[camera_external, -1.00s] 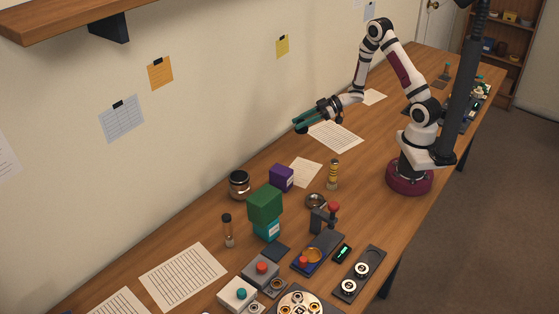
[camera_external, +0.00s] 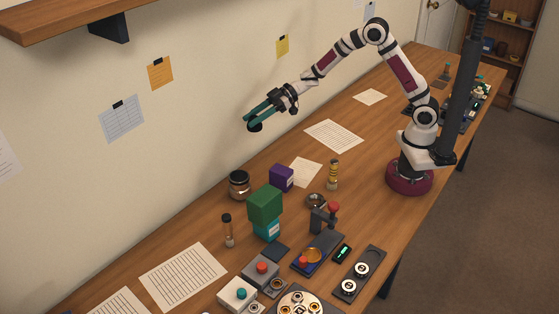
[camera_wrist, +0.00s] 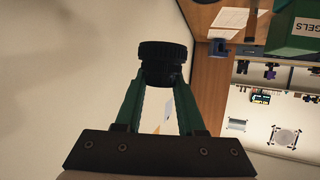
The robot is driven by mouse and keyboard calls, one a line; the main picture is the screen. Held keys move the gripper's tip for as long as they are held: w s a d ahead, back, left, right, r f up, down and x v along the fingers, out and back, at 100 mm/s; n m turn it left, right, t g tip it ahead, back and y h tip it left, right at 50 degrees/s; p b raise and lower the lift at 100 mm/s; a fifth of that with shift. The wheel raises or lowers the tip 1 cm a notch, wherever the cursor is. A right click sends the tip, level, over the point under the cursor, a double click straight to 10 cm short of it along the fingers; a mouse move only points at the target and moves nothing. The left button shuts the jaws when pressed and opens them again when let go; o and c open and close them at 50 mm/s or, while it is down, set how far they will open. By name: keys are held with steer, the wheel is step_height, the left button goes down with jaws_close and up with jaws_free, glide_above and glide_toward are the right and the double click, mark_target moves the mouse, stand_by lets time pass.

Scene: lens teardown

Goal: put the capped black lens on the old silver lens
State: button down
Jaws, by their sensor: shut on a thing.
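My gripper (camera_external: 253,118) is raised near the wall, above the far-left part of the bench. Its green fingers are shut on the capped black lens (camera_wrist: 163,54), which shows as a dark round ribbed piece at the fingertips in the wrist view. The lens also shows as a small dark shape (camera_external: 255,127) in the external view, clear of the bench. I cannot surely pick out the old silver lens.
A jar with a dark lid (camera_external: 239,185), a purple box (camera_external: 281,178), a green box (camera_external: 264,204) and a ringed yellow cylinder (camera_external: 333,175) stand on the bench. Button boxes and trays crowd its near end.

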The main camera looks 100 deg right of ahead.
steer(key=w+a+f, duration=0.2)
steer(key=a, duration=0.1)
steer(key=w+a+f, duration=0.2)
steer(key=a, duration=0.2)
steer(key=w+a+f, duration=0.2)
steer(key=a, duration=0.1)
steer(key=shift+w+a+f, duration=0.1)
steer(key=shift+a+f, duration=0.05)
steer(key=shift+f, duration=2.2)
steer(key=shift+f, duration=0.15)
steer(key=c, duration=0.5)
jaws_free()
